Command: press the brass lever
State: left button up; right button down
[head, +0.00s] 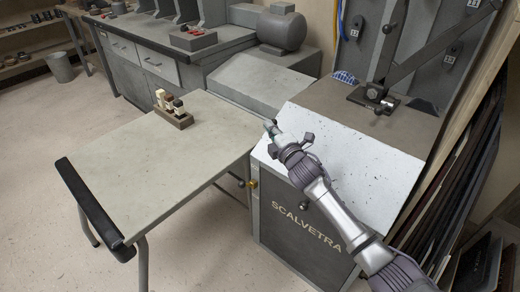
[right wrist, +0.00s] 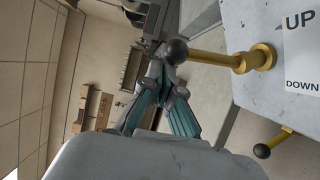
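In the right wrist view a brass lever (right wrist: 218,57) with a black ball end sticks out from a brass mount on a pale panel. Beside the mount is a label (right wrist: 302,50) reading UP and DOWN. My right gripper (right wrist: 160,76) has its teal-padded fingers drawn together at the tips, just beside and below the ball end. No grip on the lever shows; contact is unclear. In the head view my right gripper (head: 270,126) is by the upper left corner of the grey SCALVETRA cabinet (head: 285,225). A small brass part (head: 252,184) shows lower on the cabinet edge. My left gripper is out of view.
A second brass rod (right wrist: 278,140) with a black ball is lower right in the wrist view. A grey table (head: 130,150) stands left of the cabinet, bearing a small block rack (head: 174,116). A bench with a motor (head: 282,30) is behind.

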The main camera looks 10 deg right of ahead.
jog(key=shift+d+r, duration=0.1)
jog(key=shift+d, duration=0.1)
jog(key=v, duration=1.2)
jog(key=shift+a, duration=0.15)
